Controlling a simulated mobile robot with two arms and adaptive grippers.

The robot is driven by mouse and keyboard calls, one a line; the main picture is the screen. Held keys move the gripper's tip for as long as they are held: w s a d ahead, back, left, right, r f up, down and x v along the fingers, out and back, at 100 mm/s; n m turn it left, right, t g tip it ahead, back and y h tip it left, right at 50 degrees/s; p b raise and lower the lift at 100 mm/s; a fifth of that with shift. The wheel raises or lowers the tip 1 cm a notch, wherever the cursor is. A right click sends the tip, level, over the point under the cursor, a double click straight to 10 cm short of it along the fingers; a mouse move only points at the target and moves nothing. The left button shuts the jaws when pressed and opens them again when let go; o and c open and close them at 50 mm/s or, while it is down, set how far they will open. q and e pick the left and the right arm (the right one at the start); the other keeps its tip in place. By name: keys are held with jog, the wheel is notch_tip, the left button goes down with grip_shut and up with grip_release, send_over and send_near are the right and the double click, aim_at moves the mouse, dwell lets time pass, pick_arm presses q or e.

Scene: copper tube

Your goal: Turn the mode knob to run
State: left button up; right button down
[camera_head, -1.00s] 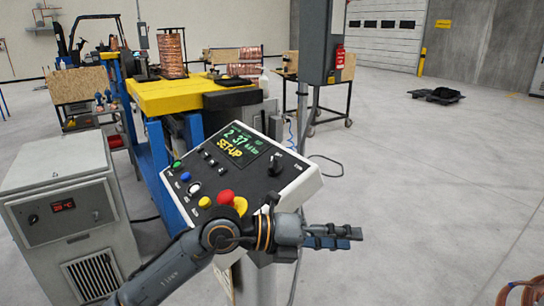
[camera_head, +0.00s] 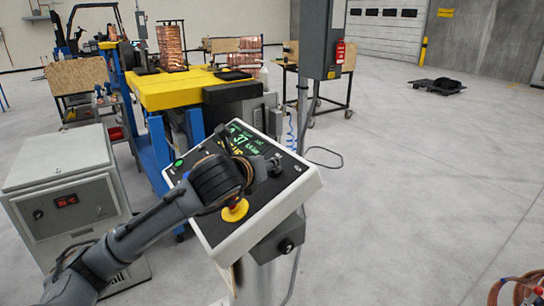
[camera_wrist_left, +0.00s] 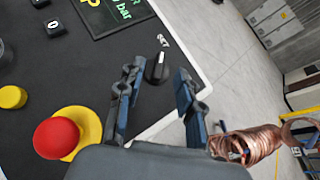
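The mode knob (camera_wrist_left: 157,68) is a small black knob with a white pointer mark, on the dark face of the control panel (camera_head: 262,212). Its pointer is toward the "SET" lettering in the left wrist view. My left gripper (camera_wrist_left: 160,72) is open, with one blue-grey finger on each side of the knob; I cannot tell whether they touch it. My right gripper is not in view.
A red emergency button on a yellow base (camera_wrist_left: 60,136) and a yellow button (camera_wrist_left: 12,97) sit beside my left gripper. A grey cabinet (camera_head: 65,190) stands left. A yellow-topped machine (camera_head: 175,92) stands behind. A copper coil (camera_wrist_left: 245,146) is beyond the panel.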

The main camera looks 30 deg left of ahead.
pick_arm(q)
jog(key=p+x, duration=0.1)
jog(key=x, duration=0.4)
jog(key=shift+w+f+p, duration=0.15)
jog(key=shift+w+p, duration=0.2)
jog(key=shift+p, duration=0.05)
grip_shut()
jog(key=shift+f, duration=0.15)
